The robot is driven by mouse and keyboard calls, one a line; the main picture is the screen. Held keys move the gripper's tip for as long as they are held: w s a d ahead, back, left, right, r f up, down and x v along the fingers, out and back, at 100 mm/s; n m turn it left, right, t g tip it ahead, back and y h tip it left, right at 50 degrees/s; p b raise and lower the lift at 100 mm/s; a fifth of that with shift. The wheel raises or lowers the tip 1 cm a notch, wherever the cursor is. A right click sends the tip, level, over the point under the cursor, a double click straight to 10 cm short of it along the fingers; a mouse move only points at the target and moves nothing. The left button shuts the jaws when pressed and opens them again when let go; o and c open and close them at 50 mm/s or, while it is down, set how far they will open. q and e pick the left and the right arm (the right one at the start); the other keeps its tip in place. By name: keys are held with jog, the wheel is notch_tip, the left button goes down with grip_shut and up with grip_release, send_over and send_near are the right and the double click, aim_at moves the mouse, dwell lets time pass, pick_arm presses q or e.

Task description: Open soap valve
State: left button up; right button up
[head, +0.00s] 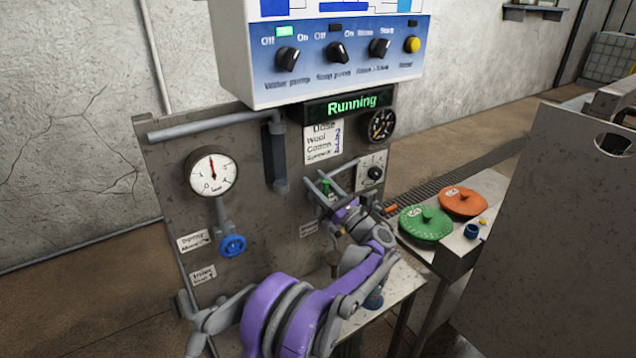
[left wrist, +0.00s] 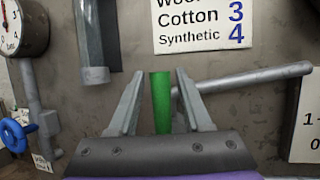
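A green valve handle (head: 326,187) stands up by a grey pipe on the metal panel; I take it to be the soap valve. In the left wrist view the green handle (left wrist: 161,100) is upright between the two fingers of my left gripper (left wrist: 158,95). A narrow gap shows on each side of the handle, so the gripper is open around it and not clamped. In the head view my left gripper (head: 321,184) reaches up to the panel and partly covers the valve. The valve body is hidden. My right gripper is not in view.
A blue valve wheel (head: 232,245) sits below a pressure gauge (head: 211,172) on the left. A control box (head: 335,60) with knobs and a "Running" display (head: 345,104) hangs above. A dial box (head: 372,172) is right of the valve. Green (head: 426,223) and orange (head: 462,200) discs lie on a side table.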

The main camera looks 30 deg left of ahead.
pick_arm(q)
jog(key=b+v, duration=0.1)
jog(key=v, duration=1)
jog(key=shift+b, duration=0.35)
jog(key=b+v, duration=0.2)
jog(key=v, duration=0.7)
jog(key=shift+a, duration=0.1)
